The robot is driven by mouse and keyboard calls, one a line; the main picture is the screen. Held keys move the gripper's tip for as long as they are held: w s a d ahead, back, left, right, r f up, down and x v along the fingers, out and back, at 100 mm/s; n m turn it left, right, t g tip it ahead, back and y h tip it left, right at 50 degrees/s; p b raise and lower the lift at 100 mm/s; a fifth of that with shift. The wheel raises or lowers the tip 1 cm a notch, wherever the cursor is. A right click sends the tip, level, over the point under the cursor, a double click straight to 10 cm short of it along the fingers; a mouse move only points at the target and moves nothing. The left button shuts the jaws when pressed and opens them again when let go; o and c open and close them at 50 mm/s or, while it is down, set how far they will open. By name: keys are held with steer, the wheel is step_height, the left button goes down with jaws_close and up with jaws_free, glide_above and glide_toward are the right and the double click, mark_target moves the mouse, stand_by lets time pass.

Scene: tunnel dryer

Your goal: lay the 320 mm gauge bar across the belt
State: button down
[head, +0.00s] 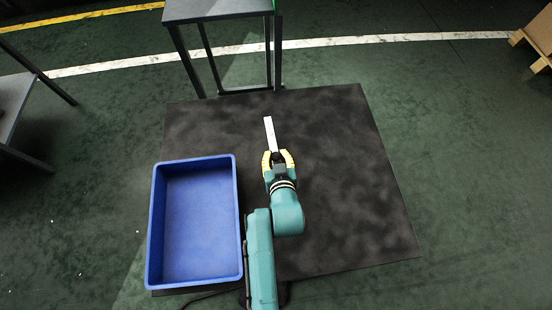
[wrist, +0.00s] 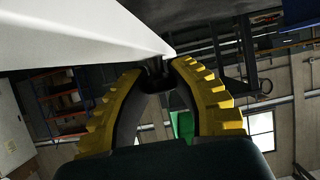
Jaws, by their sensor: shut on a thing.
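The gauge bar (head: 268,132) is a long white bar. In the head view it sticks out beyond my gripper (head: 278,156), pointing up the picture toward a dark stand. My gripper has yellow ribbed fingers and is shut on the bar near its lower end. In the wrist view the bar (wrist: 95,28) runs large across the upper left, down to the fingertips (wrist: 165,66). The held end is partly hidden by the fingers. I cannot make out a belt for certain in either view.
A dark stand (head: 218,9) with thin legs stands beyond the bar. An empty blue crate (head: 237,200) is left of my arm. A dark mat (head: 345,165) lies on the green floor, clear to the right. A grey table (head: 12,105) is at far left, a wooden item (head: 541,38) at top right.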

mark_target(276, 156)
step_height(276, 156, up, 3)
steer(key=shift+r+p, duration=0.2)
steer(key=shift+p, duration=0.2)
steer(key=shift+s+a+r+p, duration=0.2)
steer(key=shift+r+p, duration=0.1)
steer(key=shift+p, duration=0.2)
steer(key=s+a+f+p+v, duration=0.1)
steer(key=a+f+p+v, duration=0.1)
steer(key=p+v, duration=1.1)
step_height(276, 156, up, 38)
steer(key=m+h+p, duration=0.2)
steer(key=p, duration=3.4)
steer(key=s+f, duration=0.2)
steer(key=f, duration=0.1)
steer(key=s+d+f, duration=0.1)
steer(key=shift+s+f, duration=0.1)
steer(key=shift+f, duration=0.2)
